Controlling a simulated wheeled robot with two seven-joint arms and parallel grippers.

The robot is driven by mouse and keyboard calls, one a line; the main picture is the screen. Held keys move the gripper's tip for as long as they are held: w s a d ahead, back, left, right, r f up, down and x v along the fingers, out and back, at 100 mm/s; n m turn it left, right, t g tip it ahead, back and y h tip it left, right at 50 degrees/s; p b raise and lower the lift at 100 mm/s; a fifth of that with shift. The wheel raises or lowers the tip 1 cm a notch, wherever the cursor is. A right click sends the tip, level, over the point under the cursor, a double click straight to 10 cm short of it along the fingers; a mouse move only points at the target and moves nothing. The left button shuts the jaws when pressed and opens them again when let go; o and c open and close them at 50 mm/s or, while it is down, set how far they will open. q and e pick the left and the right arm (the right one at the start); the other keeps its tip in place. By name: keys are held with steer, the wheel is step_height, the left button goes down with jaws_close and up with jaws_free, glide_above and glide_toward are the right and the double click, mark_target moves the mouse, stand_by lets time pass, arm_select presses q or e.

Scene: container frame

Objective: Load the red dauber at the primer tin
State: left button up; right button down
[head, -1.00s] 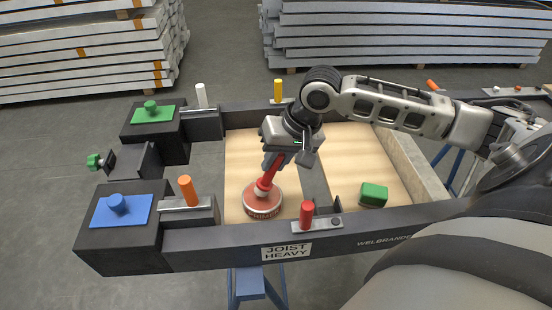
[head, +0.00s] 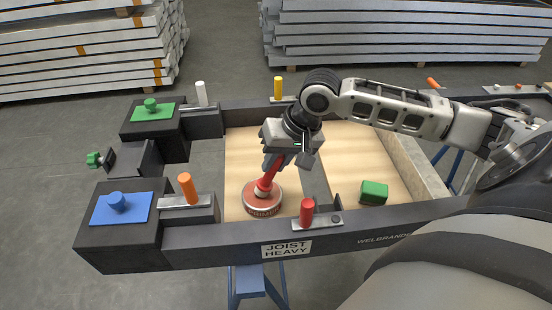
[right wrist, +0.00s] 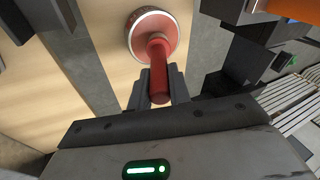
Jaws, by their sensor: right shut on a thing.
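The primer tin (head: 262,208) is a round, low red tin standing on the wooden board inside the frame. The red dauber (head: 270,172) is tilted, with its lower end at the top of the tin. My right gripper (head: 277,160) is shut on the dauber's upper handle, above the tin. In the right wrist view the dauber (right wrist: 158,68) runs from between the fingers (right wrist: 158,98) to the tin (right wrist: 136,20). The dauber's tip is partly hidden, so I cannot tell how deep it sits. My left gripper is not in view.
A red peg (head: 306,212) stands on the front rail, close to the tin. A green block (head: 373,193) lies on the board at the right. An orange peg (head: 187,188) and a block with a blue plate (head: 120,209) stand at the left. Bare board lies behind the tin.

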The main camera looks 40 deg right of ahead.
stand_by(0.5)
